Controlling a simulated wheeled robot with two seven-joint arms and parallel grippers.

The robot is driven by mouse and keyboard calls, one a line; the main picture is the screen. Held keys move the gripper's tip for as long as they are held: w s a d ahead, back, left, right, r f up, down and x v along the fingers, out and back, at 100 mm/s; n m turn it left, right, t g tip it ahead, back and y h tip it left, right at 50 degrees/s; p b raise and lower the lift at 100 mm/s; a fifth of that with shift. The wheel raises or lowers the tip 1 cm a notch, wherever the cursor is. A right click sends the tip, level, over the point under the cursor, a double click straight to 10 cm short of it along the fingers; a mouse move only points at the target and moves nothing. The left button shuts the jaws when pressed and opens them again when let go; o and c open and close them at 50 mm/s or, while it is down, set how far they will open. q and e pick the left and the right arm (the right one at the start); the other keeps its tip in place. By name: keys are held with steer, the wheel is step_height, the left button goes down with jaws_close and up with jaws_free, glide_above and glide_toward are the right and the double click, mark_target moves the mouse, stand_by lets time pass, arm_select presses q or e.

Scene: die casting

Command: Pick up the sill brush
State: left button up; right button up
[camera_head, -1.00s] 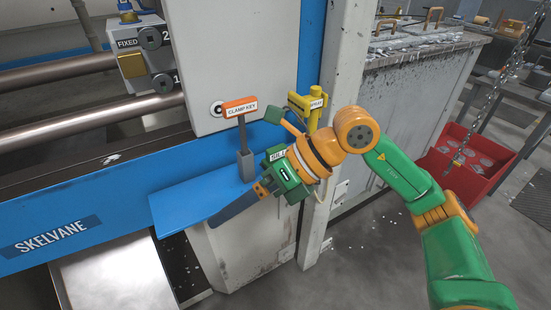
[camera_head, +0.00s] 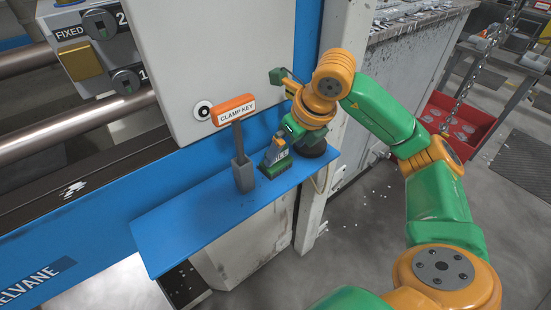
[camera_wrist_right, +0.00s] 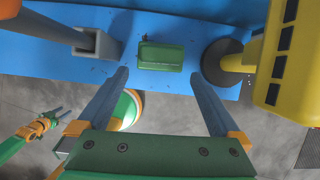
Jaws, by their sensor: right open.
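The sill brush (camera_head: 277,156) stands on the blue shelf (camera_head: 190,225), with a small label partly readable and a green base. In the right wrist view it is a green block (camera_wrist_right: 161,56) seen from above. My right gripper (camera_wrist_right: 158,76) is open and empty. Its two fingers are spread, with the brush beyond and between their tips, apart from both. In the head view my right wrist hangs just above and behind the brush, and the fingers are mostly hidden. My left gripper (camera_wrist_right: 60,114) appears small at the left of the wrist view; its jaws are too small to judge.
The orange-labelled clamp key (camera_head: 234,110) stands in a grey holder (camera_head: 243,175) left of the brush. The yellow spray tool (camera_wrist_right: 284,55) stands close on the other side, on a dark round base (camera_head: 312,148). A white machine panel (camera_head: 200,50) rises behind the shelf. The shelf's front left is clear.

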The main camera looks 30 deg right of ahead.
mark_target(280, 156)
steer(key=x, duration=0.3)
steer(key=p+x, duration=0.1)
steer(key=x, duration=0.2)
steer(key=shift+w, duration=0.45)
steer(key=shift+s+r, duration=0.1)
steer(key=shift+s, duration=0.05)
steer(key=shift+c, duration=0.6)
steer(key=c, duration=1)
steer(key=shift+o, duration=0.2)
steer(key=shift+r, duration=0.5)
steer(key=s+d+r+b, duration=0.2)
steer(key=s+r, duration=1)
steer(key=s, duration=0.1)
steer(key=shift+s+d, duration=0.3)
steer(key=shift+d, duration=0.05)
